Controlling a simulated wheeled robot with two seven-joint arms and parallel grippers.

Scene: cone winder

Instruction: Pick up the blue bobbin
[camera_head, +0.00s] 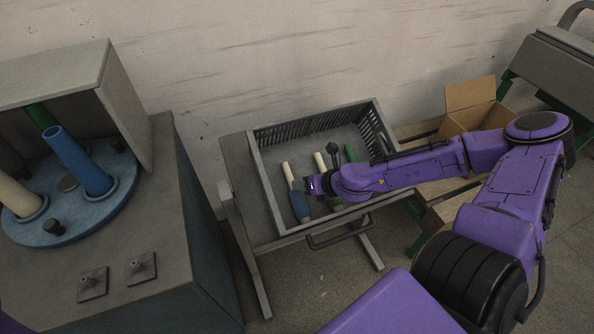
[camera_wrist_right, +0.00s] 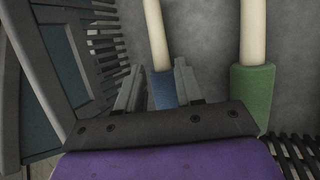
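The blue bobbin (camera_head: 300,206), a pale rod with a blue lower end, lies in the grey crate (camera_head: 262,190). My right gripper (camera_head: 312,185) is inside the crate, close beside the blue end. In the right wrist view, the fingers of my right gripper (camera_wrist_right: 158,80) stand apart, with the blue end of the bobbin (camera_wrist_right: 163,92) showing between them. Whether the fingers touch it I cannot tell. The gripper's base hides the bobbin's lower end there. My left gripper is not in view.
A green-ended bobbin (camera_wrist_right: 252,92) lies to the right in the wrist view. Another pale rod (camera_head: 320,162) and a green one lie in the crate. The winder (camera_head: 150,240) at left carries upright tubes, one blue (camera_head: 78,160). A cardboard box (camera_head: 472,105) stands right.

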